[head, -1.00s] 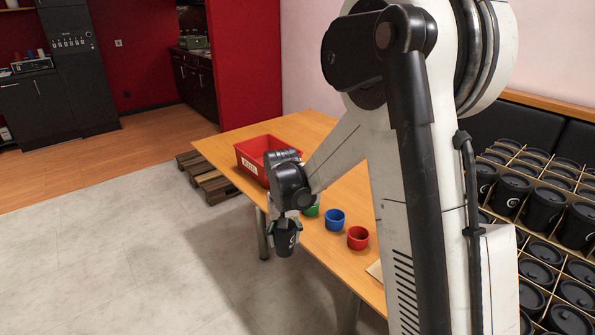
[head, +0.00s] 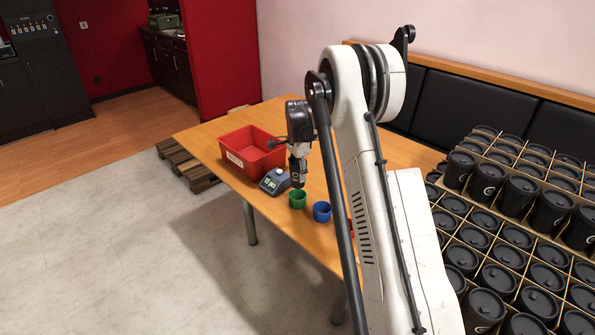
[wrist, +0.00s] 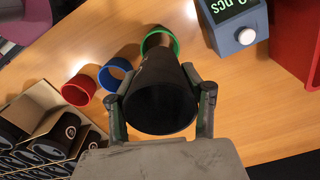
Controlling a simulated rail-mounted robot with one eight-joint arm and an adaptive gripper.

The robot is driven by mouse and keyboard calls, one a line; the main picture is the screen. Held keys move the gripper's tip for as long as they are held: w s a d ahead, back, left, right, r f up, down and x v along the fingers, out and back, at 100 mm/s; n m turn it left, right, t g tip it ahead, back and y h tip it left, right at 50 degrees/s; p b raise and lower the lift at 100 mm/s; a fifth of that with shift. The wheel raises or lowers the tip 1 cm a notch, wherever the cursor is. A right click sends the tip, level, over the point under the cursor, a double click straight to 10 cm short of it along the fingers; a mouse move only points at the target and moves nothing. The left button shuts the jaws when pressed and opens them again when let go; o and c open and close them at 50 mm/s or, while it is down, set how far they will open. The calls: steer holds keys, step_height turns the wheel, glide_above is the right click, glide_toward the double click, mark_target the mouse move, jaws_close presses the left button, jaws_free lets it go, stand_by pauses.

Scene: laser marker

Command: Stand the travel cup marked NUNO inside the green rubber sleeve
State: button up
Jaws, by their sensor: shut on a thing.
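My gripper (head: 298,162) is shut on a black travel cup (head: 298,181), held upright over the table; it also shows in the wrist view (wrist: 162,110). No name can be read on the cup in these views. The green rubber sleeve (head: 298,200) stands on the table just below the cup. In the wrist view the cup (wrist: 160,88) partly hides the green sleeve (wrist: 176,44), whose bare inside shows beyond the cup's narrow end. I cannot tell how large the gap between cup and sleeve is.
A blue sleeve (head: 322,211) stands beside the green one; a red sleeve (wrist: 78,89) is farther along. A grey counter display (head: 275,181) and a red bin (head: 235,163) stand close on the other side. Crates of black cups (head: 520,200) are at right.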

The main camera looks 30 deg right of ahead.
mark_target(298, 184)
steer(key=shift+f+b, duration=0.55)
steer(key=shift+f, duration=1.45)
steer(key=shift+f+b, duration=0.7)
steer(key=shift+f, duration=0.2)
steer(key=shift+f+b, duration=1.25)
steer(key=o, duration=1.4)
steer(key=shift+r+p, duration=1.3)
steer(key=shift+r, duration=2.7)
